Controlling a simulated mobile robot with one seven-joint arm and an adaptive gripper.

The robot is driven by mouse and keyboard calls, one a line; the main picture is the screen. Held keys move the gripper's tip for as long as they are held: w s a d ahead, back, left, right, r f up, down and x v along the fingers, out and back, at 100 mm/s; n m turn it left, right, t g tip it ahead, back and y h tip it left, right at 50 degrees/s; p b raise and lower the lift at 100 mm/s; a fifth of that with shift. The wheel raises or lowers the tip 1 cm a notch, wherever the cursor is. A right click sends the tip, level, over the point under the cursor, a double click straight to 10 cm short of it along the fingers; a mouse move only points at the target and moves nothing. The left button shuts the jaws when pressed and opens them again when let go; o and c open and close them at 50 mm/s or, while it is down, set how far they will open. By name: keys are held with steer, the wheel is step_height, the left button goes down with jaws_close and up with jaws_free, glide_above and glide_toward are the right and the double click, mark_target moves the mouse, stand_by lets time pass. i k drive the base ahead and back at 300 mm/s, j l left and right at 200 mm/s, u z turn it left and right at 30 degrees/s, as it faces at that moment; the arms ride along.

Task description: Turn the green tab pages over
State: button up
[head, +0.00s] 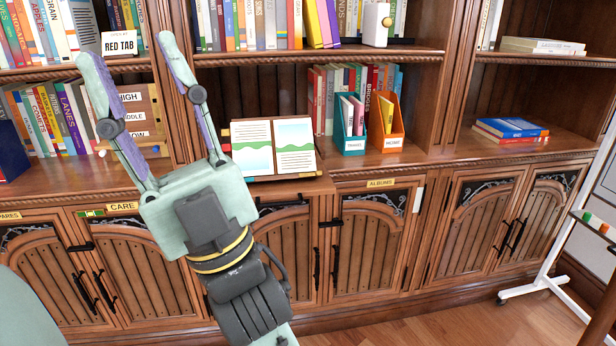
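An open book (274,148) lies propped on the counter of the bookcase, its two white pages showing text and green landscape pictures. Small coloured bits show at its left and lower edges, some red and yellow; I cannot make out a green tab for sure. My gripper (122,48) is open and empty, its two long fingers spread and raised to the left of the book, apart from it. A white card reading "RED TAB" (119,43) stands on the upper shelf, seen between the fingertips.
A teal file box (350,142) and an orange file box (388,138) stand right of the book. A wooden board (140,112) with labels "HIGH" and "LOW" stands behind my fingers. Books fill the shelves. A blue book (511,128) lies at right.

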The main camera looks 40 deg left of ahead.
mark_target(252, 150)
steer(key=u, duration=1.3)
steer(key=i+j, duration=0.15)
steer(key=j, duration=0.15)
steer(key=i+j+z, duration=0.2)
steer(key=i+j, duration=0.15)
steer(key=j, duration=0.3)
steer(key=i+j, duration=0.15)
steer(key=j, duration=0.2)
